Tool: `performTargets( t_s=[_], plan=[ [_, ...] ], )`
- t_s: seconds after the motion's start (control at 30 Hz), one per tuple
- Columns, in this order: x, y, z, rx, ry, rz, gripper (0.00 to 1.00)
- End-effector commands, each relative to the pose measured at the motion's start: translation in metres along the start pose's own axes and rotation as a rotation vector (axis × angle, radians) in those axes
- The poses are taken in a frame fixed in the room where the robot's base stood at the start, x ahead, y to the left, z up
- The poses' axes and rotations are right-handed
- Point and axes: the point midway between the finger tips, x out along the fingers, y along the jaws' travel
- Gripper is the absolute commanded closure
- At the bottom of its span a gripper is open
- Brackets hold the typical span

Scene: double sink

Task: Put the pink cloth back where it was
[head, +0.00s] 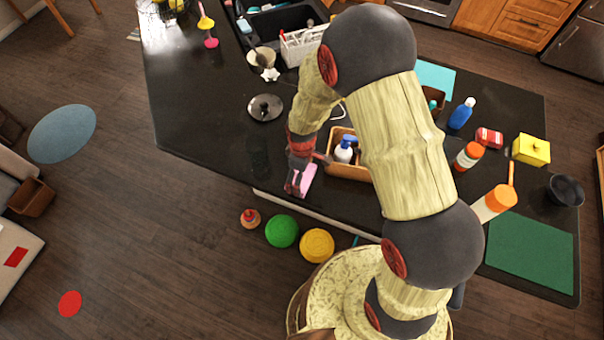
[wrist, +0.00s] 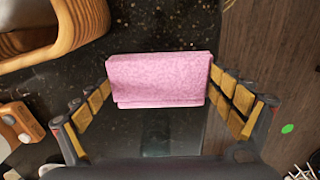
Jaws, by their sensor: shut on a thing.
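The pink cloth (wrist: 160,80) is a folded, flat block between the two fingers of my gripper (wrist: 158,100) in the wrist view. The fingers press on its left and right ends. In the head view the cloth (head: 307,180) shows at the end of my gripper (head: 299,183), near the front edge of the black counter (head: 215,110). It is just left of a wooden caddy (head: 345,171) that holds a white bottle with a blue pump (head: 344,150). I cannot tell whether the cloth touches the counter.
The sink with a white dish rack (head: 302,45) is behind. Orange-capped bottles (head: 468,156), a yellow box (head: 531,149) and a green mat (head: 530,250) are at right. The counter's left part is largely clear.

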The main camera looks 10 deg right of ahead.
Motion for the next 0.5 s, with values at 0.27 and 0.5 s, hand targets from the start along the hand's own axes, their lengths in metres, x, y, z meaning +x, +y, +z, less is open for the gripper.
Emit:
performTargets(
  t_s=[0.27, 0.5],
  plan=[
    [0.0016, 0.0007, -0.0007, 0.0, 0.002, 0.002, 0.34],
    [0.003, 0.0007, -0.0007, 0.0, 0.002, 0.002, 0.0]
  ],
)
